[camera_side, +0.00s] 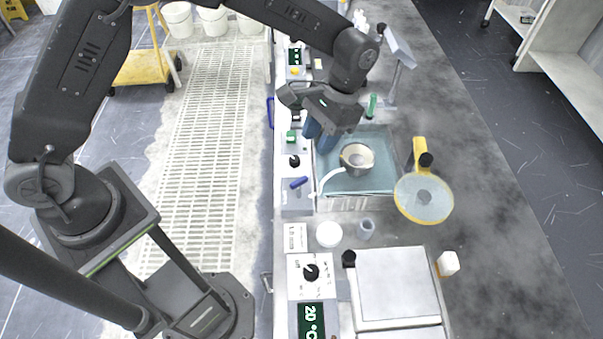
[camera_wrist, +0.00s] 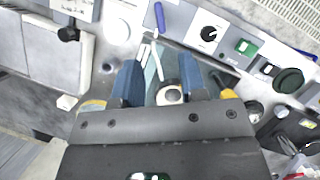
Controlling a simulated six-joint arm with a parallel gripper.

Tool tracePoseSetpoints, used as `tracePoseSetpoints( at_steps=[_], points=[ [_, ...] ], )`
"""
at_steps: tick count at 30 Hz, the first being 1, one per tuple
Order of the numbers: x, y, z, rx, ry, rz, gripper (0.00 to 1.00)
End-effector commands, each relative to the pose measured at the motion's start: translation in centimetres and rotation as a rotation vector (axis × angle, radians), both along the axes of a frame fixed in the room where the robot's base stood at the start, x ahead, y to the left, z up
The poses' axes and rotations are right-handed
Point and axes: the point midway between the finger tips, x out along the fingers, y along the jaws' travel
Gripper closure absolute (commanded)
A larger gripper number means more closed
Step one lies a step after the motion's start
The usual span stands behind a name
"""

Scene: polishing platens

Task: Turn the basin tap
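The basin (camera_side: 382,181) is a pale blue-green rectangular tank in the middle of the bench in the side view. The tap has a white curved spout (camera_side: 322,184) reaching over the basin and a blue lever handle (camera_side: 299,183) on the panel at its left. In the wrist view the blue handle (camera_wrist: 159,17) is at the top, beyond the fingertips, and the white spout (camera_wrist: 157,62) shows between the fingers. My gripper (camera_side: 318,138) has blue fingers, pointing down above the basin's far left corner, apart from the handle. The fingers (camera_wrist: 160,78) are spread with nothing gripped.
A round metal cup (camera_side: 357,157) sits in the basin. A yellow-rimmed round disc (camera_side: 423,199) stands to its right. Black knobs (camera_side: 294,161) and a green button (camera_side: 291,136) line the panel near the handle. A white jar (camera_side: 329,234) stands in front.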

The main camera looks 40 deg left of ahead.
Motion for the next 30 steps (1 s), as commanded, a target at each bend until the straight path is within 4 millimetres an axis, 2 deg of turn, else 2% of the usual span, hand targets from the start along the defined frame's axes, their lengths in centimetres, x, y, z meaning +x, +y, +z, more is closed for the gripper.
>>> tracePoseSetpoints(
  at_steps=[3,9,15,21,28,30],
  points=[
    [-1.1,0.3,-2.5,0.002,0.006,0.000,0.62],
    [-2.5,0.7,-6.2,0.002,0.004,0.000,0.62],
    [-3.5,0.9,-8.7,0.000,0.001,0.000,0.62],
    [-3.9,1.0,-9.7,0.000,-0.002,0.000,0.62],
    [-3.9,1.0,-9.7,0.000,-0.002,0.000,0.62],
    [-3.9,1.0,-9.7,0.000,-0.002,0.000,0.67]
  ],
)
